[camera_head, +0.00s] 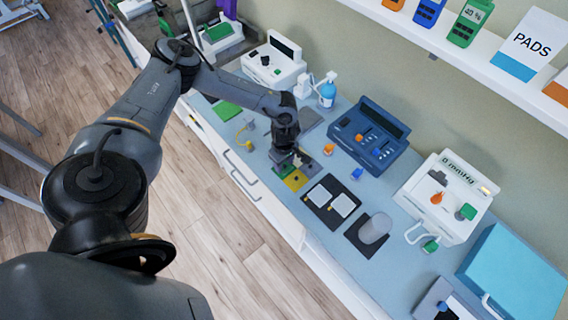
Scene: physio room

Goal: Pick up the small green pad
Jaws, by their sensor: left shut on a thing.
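My left gripper (291,161) points down over a small group of coloured squares on the blue-grey counter. It is shut on the small green pad (283,170), whose edge shows beside the fingertips; the fingers and arm hide much of it. A yellow square (296,180) lies just in front of it, and another green patch (312,169) shows to the right. I cannot tell whether the pad is clear of the surface. A larger green pad (226,111) lies apart on the counter, further left. My right gripper is not in view.
A blue device (368,134), a white gauge unit (446,196) and a blue bottle (327,94) stand behind. A light-blue case (512,272) is at far right.

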